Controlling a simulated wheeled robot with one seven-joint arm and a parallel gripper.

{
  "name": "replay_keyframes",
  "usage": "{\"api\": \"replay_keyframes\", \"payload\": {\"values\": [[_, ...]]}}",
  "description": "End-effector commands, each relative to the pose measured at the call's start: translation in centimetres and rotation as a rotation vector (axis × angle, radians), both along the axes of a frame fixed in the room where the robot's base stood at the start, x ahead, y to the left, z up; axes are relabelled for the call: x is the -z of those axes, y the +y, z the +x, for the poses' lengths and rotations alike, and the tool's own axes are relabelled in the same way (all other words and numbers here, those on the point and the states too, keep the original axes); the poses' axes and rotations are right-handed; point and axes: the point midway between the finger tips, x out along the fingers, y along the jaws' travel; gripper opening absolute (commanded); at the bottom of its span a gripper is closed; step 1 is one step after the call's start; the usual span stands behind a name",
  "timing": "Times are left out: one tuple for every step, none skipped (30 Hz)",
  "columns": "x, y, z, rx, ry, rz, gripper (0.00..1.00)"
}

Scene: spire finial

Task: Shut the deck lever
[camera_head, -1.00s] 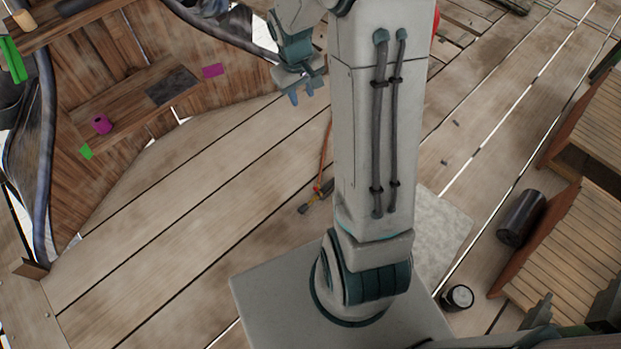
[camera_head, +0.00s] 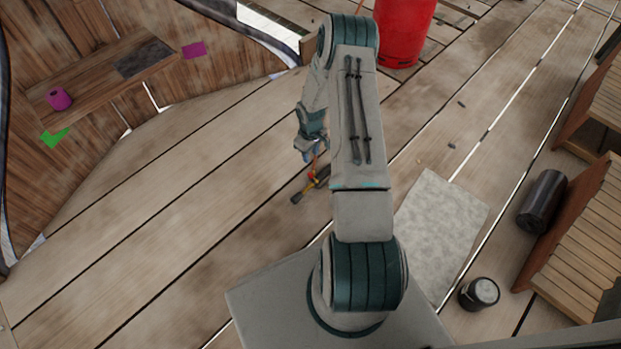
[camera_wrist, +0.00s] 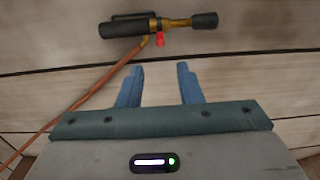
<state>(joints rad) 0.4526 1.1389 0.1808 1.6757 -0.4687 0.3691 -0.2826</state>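My gripper (camera_wrist: 160,82) is open, its two blue fingers apart with nothing between them. In the head view my gripper (camera_head: 310,153) hangs low over the planks, close to a torch-like tool. This tool (camera_wrist: 126,27) lies on the deck beyond my fingertips in the wrist view, apart from them. It has a black handle, a brass neck, a black nozzle end and a small red part (camera_wrist: 160,40) on its near side. It also shows in the head view (camera_head: 311,188). I cannot tell whether the red part is the deck lever; no other lever is clear.
An orange hose (camera_wrist: 88,92) runs from the tool across the planks. A red cylinder (camera_head: 402,32) stands at the top. A dark roll (camera_head: 543,202), a small black canister (camera_head: 479,294) and slatted wooden furniture (camera_head: 582,235) are at right. Open planks lie to the left.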

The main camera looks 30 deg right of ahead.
Motion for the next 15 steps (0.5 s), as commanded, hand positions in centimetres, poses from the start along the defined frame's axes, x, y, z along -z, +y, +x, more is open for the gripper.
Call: {"api": "replay_keyframes", "payload": {"values": [[0.7,0.0,0.0,0.0,0.0,0.001,0.33],[1.0,0.0,0.0,0.0,0.0,0.001,0.33],[1.6,0.0,0.0,0.0,0.001,0.001,0.33],[2.1,0.0,-0.1,0.0,0.003,0.001,0.33],[2.6,0.0,-0.1,0.0,0.003,0.001,0.33],[3.5,0.0,-0.1,0.001,0.004,0.001,0.33],[4.1,0.0,-0.1,0.001,0.004,0.001,0.33],[4.8,0.0,-0.1,0.001,0.004,0.001,0.33],[5.7,0.0,-0.1,0.0,0.003,0.001,0.33],[6.4,0.0,-0.1,0.0,0.002,0.0,0.33],[7.1,0.0,-0.1,0.0,0.003,0.001,0.33],[8.0,0.0,-0.1,0.0,0.002,0.0,0.33],[8.6,0.0,-0.1,0.0,0.002,0.0,0.33],[9.2,0.0,-0.1,0.001,0.002,0.0,0.33],[9.9,0.0,-0.1,0.001,0.002,0.0,0.33]]}}
